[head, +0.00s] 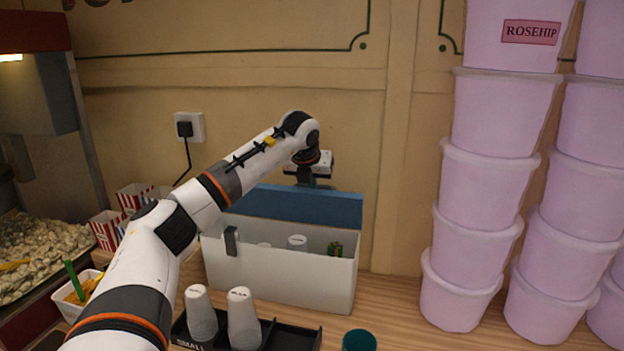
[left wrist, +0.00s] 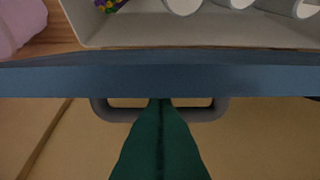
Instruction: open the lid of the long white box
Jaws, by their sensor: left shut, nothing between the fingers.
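The long white box (head: 285,274) stands on the wooden counter against the wall. Its blue lid (head: 300,205) is raised along the back edge, and the inside shows. White cylindrical things (head: 297,243) and a small multicoloured thing (head: 335,249) are inside. My left gripper (head: 306,178) is just behind the lid's top edge, its tips hidden by the lid in the head view. In the left wrist view its green fingers (left wrist: 160,103) are shut and empty, at the lid's grey handle (left wrist: 212,108); I cannot tell whether they touch it. The lid (left wrist: 160,80) is seen edge-on there. My right gripper is not in view.
Tall stacks of pink tubs (head: 480,185) stand at right. Striped popcorn boxes (head: 106,229) and a popcorn machine (head: 40,95) are at left.

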